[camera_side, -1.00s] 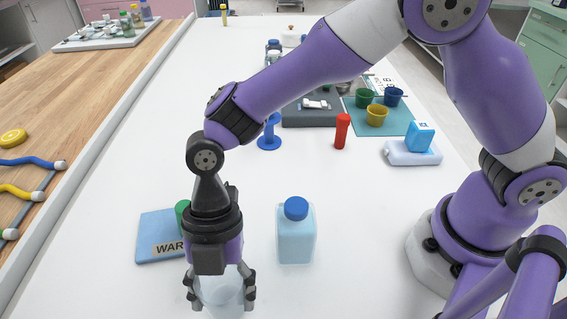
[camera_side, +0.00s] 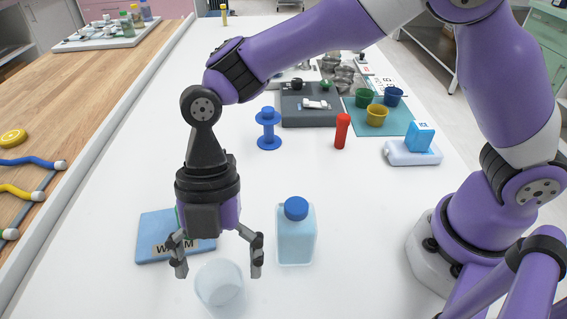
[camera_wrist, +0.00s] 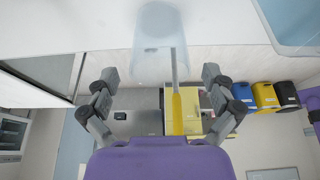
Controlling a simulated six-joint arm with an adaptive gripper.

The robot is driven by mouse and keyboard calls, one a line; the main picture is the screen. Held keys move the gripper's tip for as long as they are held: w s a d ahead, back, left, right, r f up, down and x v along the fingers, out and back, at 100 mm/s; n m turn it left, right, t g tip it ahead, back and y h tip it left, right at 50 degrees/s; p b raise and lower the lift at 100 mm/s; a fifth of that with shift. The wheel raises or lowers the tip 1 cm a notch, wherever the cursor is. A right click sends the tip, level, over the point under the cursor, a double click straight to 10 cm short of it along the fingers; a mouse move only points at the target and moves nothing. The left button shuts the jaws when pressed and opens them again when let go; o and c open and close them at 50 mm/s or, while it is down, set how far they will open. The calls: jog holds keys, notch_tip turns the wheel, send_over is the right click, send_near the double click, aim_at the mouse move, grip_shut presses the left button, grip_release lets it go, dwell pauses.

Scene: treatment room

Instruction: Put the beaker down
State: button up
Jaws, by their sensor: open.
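The beaker (camera_side: 219,285) is clear and stands on the white table (camera_side: 350,265) near the front. It also shows at the top of the wrist view (camera_wrist: 160,42), in front of the fingers. My gripper (camera_side: 218,270) is open, with its fingers spread wide. In the side view it is above and behind the beaker's rim and holds nothing. In the wrist view my fingers (camera_wrist: 162,105) are apart, with the beaker clear of them.
A square bottle with a blue cap (camera_side: 296,235) stands just right of my gripper. A blue mat with lettering (camera_side: 150,240) lies behind and left, partly hidden by my gripper. A blue spool (camera_side: 268,130) and a red cylinder (camera_side: 342,131) stand farther back.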

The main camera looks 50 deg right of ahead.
jog(key=w+d+r+m+t, duration=0.2)
jog(key=w+d+r+m, duration=0.1)
jog(key=d+r+m, duration=0.65)
jog(key=s+d+r+m+t+h, duration=0.1)
jog(key=s+d+m+t, duration=0.1)
jog(key=d+m, duration=0.6)
jog(key=s+d+m+t+h, duration=0.2)
jog(key=s+d+m+t, duration=0.1)
jog(key=d+m, duration=0.6)
jog(key=shift+d+r+t, duration=0.35)
jog(key=shift+d+t, duration=0.3)
jog(key=shift+t, duration=0.15)
jog(key=shift+s+m, duration=0.1)
jog(key=shift+m, duration=0.15)
